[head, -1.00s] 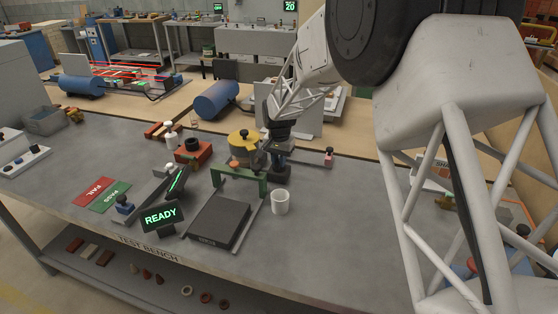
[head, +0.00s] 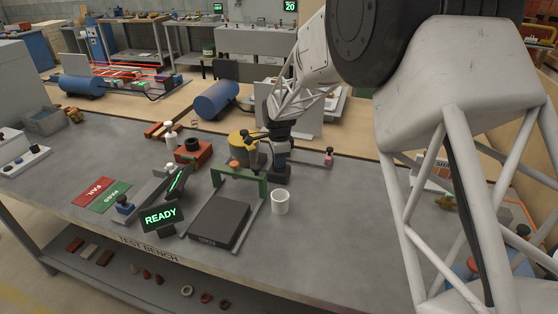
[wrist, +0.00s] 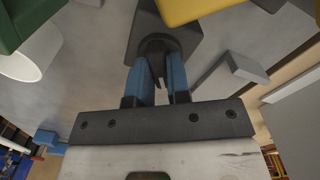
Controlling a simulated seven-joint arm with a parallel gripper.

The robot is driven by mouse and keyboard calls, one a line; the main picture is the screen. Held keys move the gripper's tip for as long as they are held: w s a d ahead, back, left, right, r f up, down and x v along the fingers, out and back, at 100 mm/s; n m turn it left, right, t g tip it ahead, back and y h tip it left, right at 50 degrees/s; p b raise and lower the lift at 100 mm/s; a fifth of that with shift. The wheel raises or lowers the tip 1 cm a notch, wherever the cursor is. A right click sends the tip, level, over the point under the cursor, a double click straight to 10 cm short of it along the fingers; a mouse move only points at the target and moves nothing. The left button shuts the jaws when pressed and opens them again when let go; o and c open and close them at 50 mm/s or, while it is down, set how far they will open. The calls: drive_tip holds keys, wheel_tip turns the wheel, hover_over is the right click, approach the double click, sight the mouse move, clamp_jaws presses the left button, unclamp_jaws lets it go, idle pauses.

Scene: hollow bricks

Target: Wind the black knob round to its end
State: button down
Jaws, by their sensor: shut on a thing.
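The black knob (wrist: 158,44) sits on a dark grey block (wrist: 196,42) in the wrist view. My gripper (wrist: 159,72) is shut on the knob, one blue finger on each side of it. In the head view my gripper (head: 281,160) points down over the dark block (head: 281,179), beside the green frame. There the knob is hidden by the gripper, and how far it has turned cannot be read.
A white cup (head: 280,202) stands close in front of the block. A screen (head: 160,216) reads READY. The bench to the right of the cup is clear.

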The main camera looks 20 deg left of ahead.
drive_tip(key=m, duration=0.6)
drive_tip(key=shift+m, duration=0.3)
drive_tip(key=m, duration=0.5)
drive_tip(key=shift+m, duration=0.3)
drive_tip(key=c, duration=1.1)
unclamp_jaws()
drive_tip(key=shift+r, duration=0.1)
drive_tip(key=shift+r, duration=3.85)
